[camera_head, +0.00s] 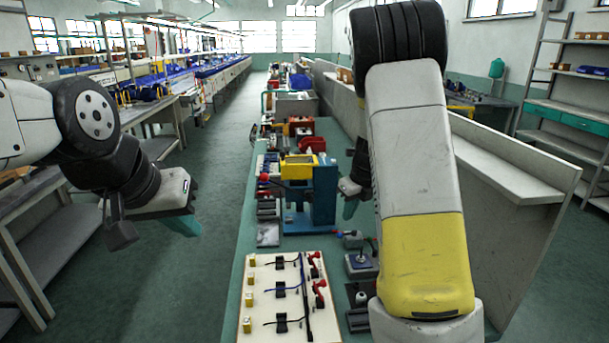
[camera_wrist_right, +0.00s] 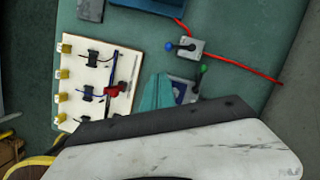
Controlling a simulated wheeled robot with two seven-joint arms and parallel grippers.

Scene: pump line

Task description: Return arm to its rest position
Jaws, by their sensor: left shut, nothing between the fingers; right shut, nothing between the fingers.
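My left arm comes in from the left, and its gripper (camera_head: 184,224) hangs over the floor aisle, apart from the bench. Its teal fingers are shut and empty. My right arm, with its yellow end, fills the right middle of the head view and hides part of the bench. My right gripper (camera_head: 350,207) shows left of that arm, beside the blue press, shut and empty. Its teal fingers show in the right wrist view (camera_wrist_right: 157,93), above the bench between the white board and a small box with levers.
The green bench (camera_head: 240,290) carries a white wiring board (camera_head: 262,318), a blue press (camera_head: 322,195) with a yellow top and red toolboxes behind. A grey partition (camera_head: 510,190) runs along the right. The floor aisle (camera_head: 205,150) on the left is clear.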

